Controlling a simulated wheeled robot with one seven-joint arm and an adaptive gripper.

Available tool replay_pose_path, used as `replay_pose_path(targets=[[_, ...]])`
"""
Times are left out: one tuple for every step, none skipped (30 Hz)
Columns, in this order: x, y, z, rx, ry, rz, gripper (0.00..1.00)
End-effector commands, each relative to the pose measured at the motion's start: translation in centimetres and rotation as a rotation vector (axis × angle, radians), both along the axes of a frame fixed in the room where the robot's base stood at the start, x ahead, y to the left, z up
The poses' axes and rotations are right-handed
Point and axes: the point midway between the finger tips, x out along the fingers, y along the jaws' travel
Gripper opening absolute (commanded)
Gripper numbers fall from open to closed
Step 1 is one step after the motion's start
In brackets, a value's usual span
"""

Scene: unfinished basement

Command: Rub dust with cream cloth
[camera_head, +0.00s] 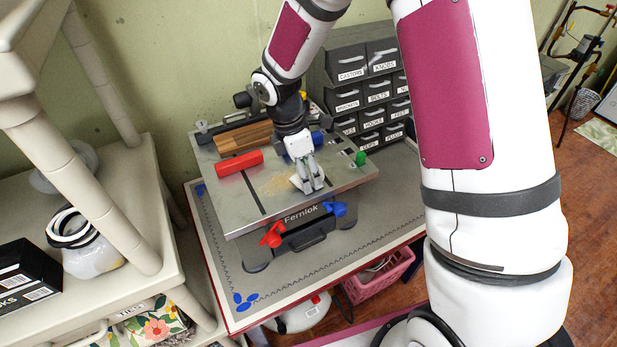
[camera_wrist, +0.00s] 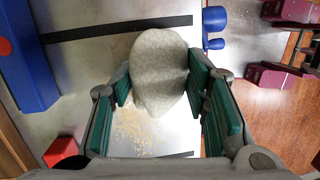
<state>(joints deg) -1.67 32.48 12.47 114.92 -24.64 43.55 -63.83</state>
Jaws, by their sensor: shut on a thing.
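My gripper (camera_head: 309,180) is shut on the cream cloth (camera_head: 297,182) above the right-centre of a metal machine table (camera_head: 240,217). In the wrist view the cloth (camera_wrist: 158,70) is a rounded, pale bundle between the green finger pads of my gripper (camera_wrist: 163,88). I cannot tell whether the cloth touches the metal surface. Tan dust (camera_head: 275,186) lies on the metal just left of the cloth. In the wrist view the dust (camera_wrist: 130,125) shows below the cloth, and part of it may be hidden by the cloth.
Red (camera_head: 271,236) and blue (camera_head: 336,208) knobs stand at the machine's front. Labelled drawers (camera_head: 362,85) rise behind. A cream shelf (camera_head: 120,200) stands at left. The metal front left is clear.

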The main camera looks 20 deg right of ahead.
Motion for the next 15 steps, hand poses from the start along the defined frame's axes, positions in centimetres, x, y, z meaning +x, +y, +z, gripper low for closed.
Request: replay_pose_path(targets=[[0.5,0.1,-0.2,0.002,-0.004,0.001,0.16],[0.5,0.1,-0.2,0.002,-0.004,0.001,0.16],[0.6,0.1,-0.2,0.003,-0.004,0.0,0.16],[0.6,0.2,-0.2,0.003,-0.004,0.0,0.16],[0.7,0.2,-0.2,0.003,-0.004,0.0,0.16],[0.9,0.2,-0.2,0.004,-0.005,0.001,0.16],[1.0,0.3,-0.2,0.004,-0.006,0.001,0.16],[1.3,0.3,-0.2,0.004,-0.006,0.001,0.16],[1.6,0.4,-0.2,0.004,-0.007,0.001,0.16],[1.8,0.4,-0.2,0.004,-0.007,0.001,0.16],[2.0,0.4,-0.2,0.004,-0.006,0.001,0.16],[2.3,0.5,-0.2,0.004,-0.005,0.001,0.16],[2.6,0.5,-0.2,0.004,-0.006,0.001,0.16],[2.9,0.6,-0.2,0.004,-0.006,0.001,0.16],[3.2,0.7,-0.2,0.004,-0.007,0.001,0.16]])
